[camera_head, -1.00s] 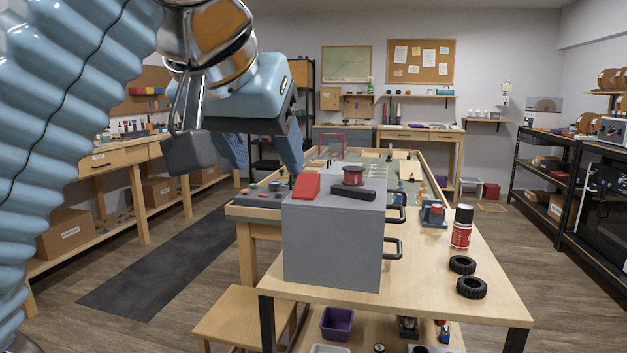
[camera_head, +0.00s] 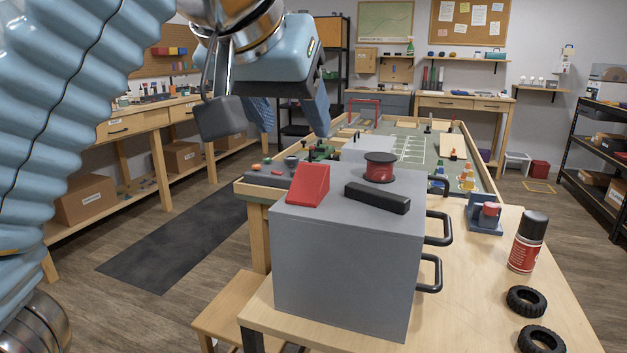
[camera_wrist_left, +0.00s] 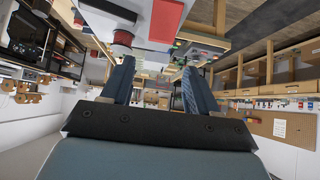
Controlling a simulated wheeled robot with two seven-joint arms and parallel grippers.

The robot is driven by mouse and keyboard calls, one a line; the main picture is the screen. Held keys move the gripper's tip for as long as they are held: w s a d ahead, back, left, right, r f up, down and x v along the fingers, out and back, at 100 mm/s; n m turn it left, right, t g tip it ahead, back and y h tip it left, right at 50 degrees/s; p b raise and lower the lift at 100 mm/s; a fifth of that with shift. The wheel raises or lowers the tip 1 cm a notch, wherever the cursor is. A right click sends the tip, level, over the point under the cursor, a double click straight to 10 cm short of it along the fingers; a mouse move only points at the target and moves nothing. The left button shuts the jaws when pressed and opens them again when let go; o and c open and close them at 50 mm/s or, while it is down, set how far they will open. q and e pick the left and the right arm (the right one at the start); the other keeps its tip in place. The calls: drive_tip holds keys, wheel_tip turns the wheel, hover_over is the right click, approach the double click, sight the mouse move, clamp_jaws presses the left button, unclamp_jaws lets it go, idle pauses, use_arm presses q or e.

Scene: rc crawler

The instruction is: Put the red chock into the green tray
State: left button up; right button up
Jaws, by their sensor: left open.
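The red chock (camera_head: 308,185), a wedge, sits on the left part of the grey cabinet's top in the head view. It also shows as a red patch near the top of the left wrist view (camera_wrist_left: 166,18). My left gripper (camera_head: 292,128) is open and empty, up above and beyond the chock in the head view, apart from it. Its two blue fingers also show in the left wrist view (camera_wrist_left: 158,72), with nothing between them. I cannot make out a green tray in either view. My right gripper is not in view.
The grey cabinet (camera_head: 345,265) stands on a wooden table (camera_head: 465,300). A black bar (camera_head: 377,197) and a red spool (camera_head: 380,168) share its top with the chock. A green-topped workbench (camera_head: 410,146) lies behind.

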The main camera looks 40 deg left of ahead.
sight(312, 167)
use_arm(q)
drive_tip(key=b+x, duration=0.1)
drive_tip(key=x, duration=0.4)
drive_tip(key=shift+w+f, duration=0.1)
drive_tip(key=shift+f, duration=0.1)
drive_tip(key=b+x, duration=0.1)
drive_tip(key=x, duration=0.1)
drive_tip(key=b+x, duration=0.1)
drive_tip(key=x, duration=0.1)
drive_tip(key=shift+a+f, duration=0.1)
drive_tip(key=shift+f, duration=0.35)
drive_tip(key=shift+w+f, duration=0.15)
drive_tip(key=c, duration=1)
